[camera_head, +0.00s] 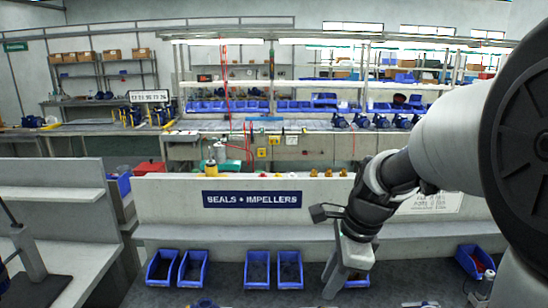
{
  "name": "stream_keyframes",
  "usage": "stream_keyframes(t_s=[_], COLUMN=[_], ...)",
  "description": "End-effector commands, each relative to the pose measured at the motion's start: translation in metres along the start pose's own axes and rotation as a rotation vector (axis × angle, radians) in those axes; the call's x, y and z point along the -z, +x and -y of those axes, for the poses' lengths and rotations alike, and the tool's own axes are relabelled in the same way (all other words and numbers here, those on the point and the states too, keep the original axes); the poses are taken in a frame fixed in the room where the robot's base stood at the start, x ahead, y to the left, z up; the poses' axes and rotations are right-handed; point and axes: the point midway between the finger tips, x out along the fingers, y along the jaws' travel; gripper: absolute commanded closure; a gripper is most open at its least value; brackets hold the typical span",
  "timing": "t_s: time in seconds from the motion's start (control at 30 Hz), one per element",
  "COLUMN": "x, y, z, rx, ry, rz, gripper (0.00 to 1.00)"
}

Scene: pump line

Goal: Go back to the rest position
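My gripper (338,284) hangs from my arm in the right half of the head view, pointing down over the dark bench surface in front of the seals and impellers panel. Its pale body and dark wrist show. The gap between the fingertips is too unclear to tell whether they are open or shut, and I see nothing clearly held. My pale arm links fill the right edge and hide part of the bench there.
Blue bins (162,268) stand in a row on the bench, one partly behind my gripper. Another blue bin (474,263) is at right. The low panel with the "SEALS • IMPELLERS" sign (252,199) rises behind. Small brass-coloured parts (328,173) sit on its top.

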Motion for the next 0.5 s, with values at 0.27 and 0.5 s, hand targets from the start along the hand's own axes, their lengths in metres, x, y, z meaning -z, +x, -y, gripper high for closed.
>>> stream_keyframes(t_s=[0.27,0.5], x=[-0.006,0.004], y=[-0.072,-0.104], z=[-0.063,-0.111], rx=[0.141,0.176], ry=[-0.791,-1.397], rz=[-0.066,-0.284], gripper=[0.77,0.77])
